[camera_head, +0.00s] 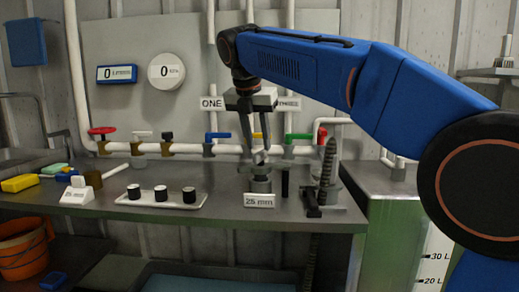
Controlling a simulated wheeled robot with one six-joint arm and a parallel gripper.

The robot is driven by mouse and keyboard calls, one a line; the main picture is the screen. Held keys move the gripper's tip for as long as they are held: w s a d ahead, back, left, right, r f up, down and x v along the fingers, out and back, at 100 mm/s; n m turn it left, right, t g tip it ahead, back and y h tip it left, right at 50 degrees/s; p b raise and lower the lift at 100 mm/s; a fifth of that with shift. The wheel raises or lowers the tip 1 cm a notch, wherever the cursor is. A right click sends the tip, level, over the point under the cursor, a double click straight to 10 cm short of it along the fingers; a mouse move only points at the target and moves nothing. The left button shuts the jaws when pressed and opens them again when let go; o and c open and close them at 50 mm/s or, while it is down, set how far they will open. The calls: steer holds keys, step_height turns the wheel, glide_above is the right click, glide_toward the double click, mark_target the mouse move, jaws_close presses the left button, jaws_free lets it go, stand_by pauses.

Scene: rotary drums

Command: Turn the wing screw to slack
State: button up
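A small light metal piece that looks like the wing screw (259,157) sits on top of a round grey metal fitting (261,184) on the bench, behind a label reading 25 mm. My gripper (257,151) points down from above, with its two dark fingers reaching to the wing screw's height. The fingertips overlap the screw in this view. I cannot tell whether they touch it or are closed on it. The screw's wings are partly hidden by the fingers.
Pipes with coloured valve handles run behind, including a blue handle (218,135). A tray (188,203) with black-and-white knobs lies left. A green tank (390,235) stands right.

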mark_target(260, 151)
steer(key=shift+x, duration=1.55)
jaws_close()
steer(key=shift+m, duration=0.7)
jaws_free()
